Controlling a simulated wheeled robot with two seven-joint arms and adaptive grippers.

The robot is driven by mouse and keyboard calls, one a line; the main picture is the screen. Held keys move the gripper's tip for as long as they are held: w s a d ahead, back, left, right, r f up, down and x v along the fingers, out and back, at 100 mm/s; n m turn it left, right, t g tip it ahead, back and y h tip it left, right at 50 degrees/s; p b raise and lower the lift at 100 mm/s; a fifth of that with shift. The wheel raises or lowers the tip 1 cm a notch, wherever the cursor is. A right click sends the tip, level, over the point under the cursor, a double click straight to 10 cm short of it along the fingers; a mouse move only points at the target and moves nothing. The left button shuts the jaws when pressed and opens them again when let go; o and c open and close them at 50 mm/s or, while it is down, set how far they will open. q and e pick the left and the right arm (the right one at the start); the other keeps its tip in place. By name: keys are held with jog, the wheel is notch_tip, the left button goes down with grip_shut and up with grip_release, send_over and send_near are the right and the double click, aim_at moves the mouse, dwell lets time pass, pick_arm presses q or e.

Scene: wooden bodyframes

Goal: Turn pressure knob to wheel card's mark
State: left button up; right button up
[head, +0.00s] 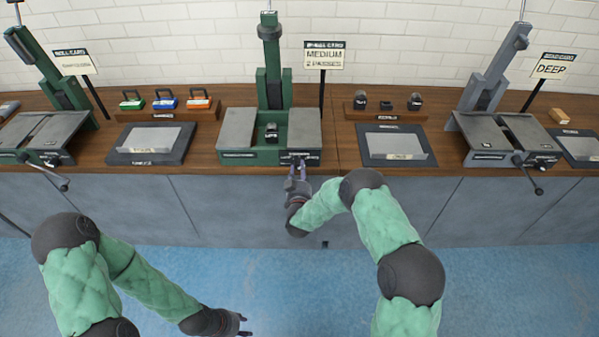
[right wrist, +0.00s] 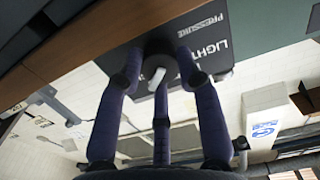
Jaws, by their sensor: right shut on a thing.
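The card (head: 324,57) on a post behind the middle green press reads MEDIUM, 2 PASSES; its small heading is blurred. The dark pressure panel (head: 300,158) is on the front right of that press. In the right wrist view the panel (right wrist: 205,45) reads PRESSURE and LIGHT. The dark knob (right wrist: 158,48) with a white pointer is between my right gripper's fingers. My right gripper (head: 298,172) is shut on the knob, reaching from below the bench edge. Its fingers also show in the right wrist view (right wrist: 157,85). My left gripper (head: 244,326) is empty, low over the floor, fingers apart.
The green press (head: 237,125) stands at the bench's front edge. A tray (head: 147,143) is to its left, another (head: 398,146) to its right. A grey press (head: 493,140) with a crank handle is further right. The blue floor is clear.

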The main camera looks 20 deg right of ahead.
jog(key=n, duration=0.2)
jog(key=n+b, duration=0.1)
jog(key=n, duration=0.1)
jog(key=shift+s+f+n, duration=0.1)
jog(key=shift+f+n, duration=0.1)
jog(key=shift+n, duration=0.1)
jog(key=n, duration=0.4)
jog(key=shift+n, duration=0.3)
jog(key=o, duration=1.1)
jog(key=shift+o, duration=0.2)
jog(key=shift+r, duration=0.1)
jog(key=v, duration=1.2)
